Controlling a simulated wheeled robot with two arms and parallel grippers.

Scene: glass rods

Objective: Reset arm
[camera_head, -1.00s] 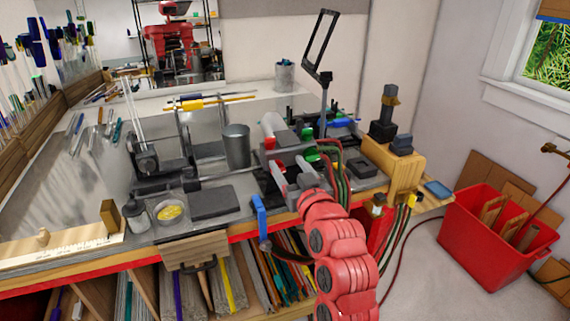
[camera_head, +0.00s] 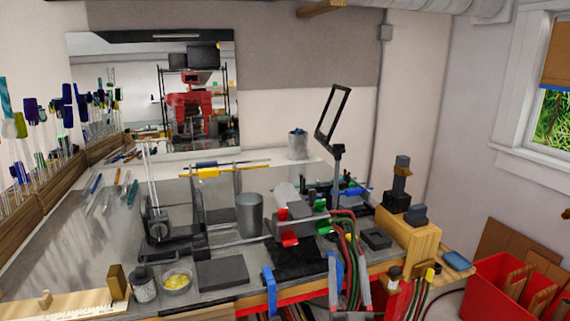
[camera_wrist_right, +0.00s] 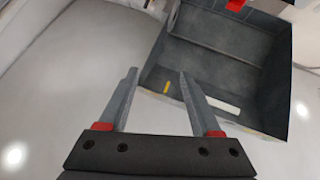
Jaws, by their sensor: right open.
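My right gripper (camera_head: 349,272) shows at the bottom of the head view, in front of the bench's front edge. Its two grey fingers point up, stand apart and hold nothing. In the right wrist view the fingers (camera_wrist_right: 157,88) are also spread and empty, over a pale smooth surface. A dark grey open box-like shape (camera_wrist_right: 228,60) lies beyond the right finger, with a small yellow mark and a white strip. Most of my right arm is below the head view. My left gripper does not show.
The bench holds a grey cup (camera_head: 250,215), a dark flat block (camera_head: 222,272), a dish of yellow bits (camera_head: 177,281) and a torch stand with hoses (camera_head: 348,250). Glass rods (camera_head: 70,130) stand at left. A red bin (camera_head: 490,285) stands at lower right.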

